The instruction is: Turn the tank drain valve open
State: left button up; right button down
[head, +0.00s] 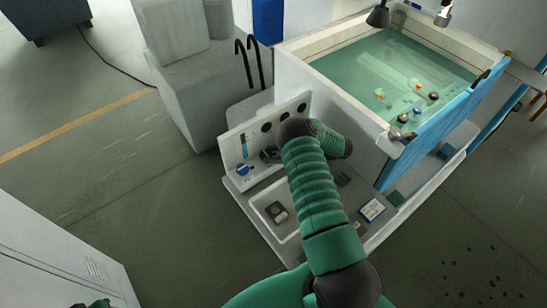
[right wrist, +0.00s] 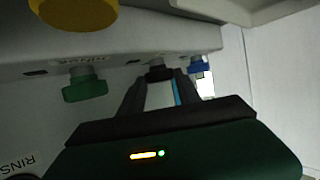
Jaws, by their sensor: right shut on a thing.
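A pale upright panel (head: 291,107) with knobs stands at the side of the tank machine. My right arm reaches down to it, and my right gripper (head: 270,156) is at its lower part, largely hidden behind the arm. In the right wrist view the gripper (right wrist: 158,80) is shut on a small black valve knob (right wrist: 158,73) on the panel's face. A blue knob (right wrist: 200,66) is just right of the fingers and a green knob (right wrist: 85,87) is to the left. No label on the black knob is readable.
The blue knob (head: 242,170) also shows in the head view. A tray holding a dark item (head: 277,211) lies below the panel. The open tank (head: 390,75) of green water is behind right. A yellow knob (right wrist: 75,10) is close above in the wrist view. Floor at left is clear.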

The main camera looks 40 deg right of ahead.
pick_arm(q)
jog(key=shift+f, duration=0.4)
pick_arm(e)
jog(key=shift+w+f+n+g+y, duration=0.1)
jog(key=shift+w+n+g+y, duration=0.05)
jog(key=shift+n+g+y, duration=0.3)
pick_arm(q)
jog(key=shift+d, duration=0.1)
pick_arm(e)
jog(key=c, duration=1.2)
grip_release()
jog(key=shift+o, duration=0.4)
jog(key=shift+w+a+f, duration=0.1)
jog(key=shift+w+f, duration=0.05)
jog(key=shift+w, duration=0.15)
pick_arm(q)
jog(key=shift+w+f, duration=0.15)
jog(key=shift+w, duration=0.3)
jog(key=shift+s, duration=0.1)
pick_arm(e)
jog(key=shift+s, duration=0.1)
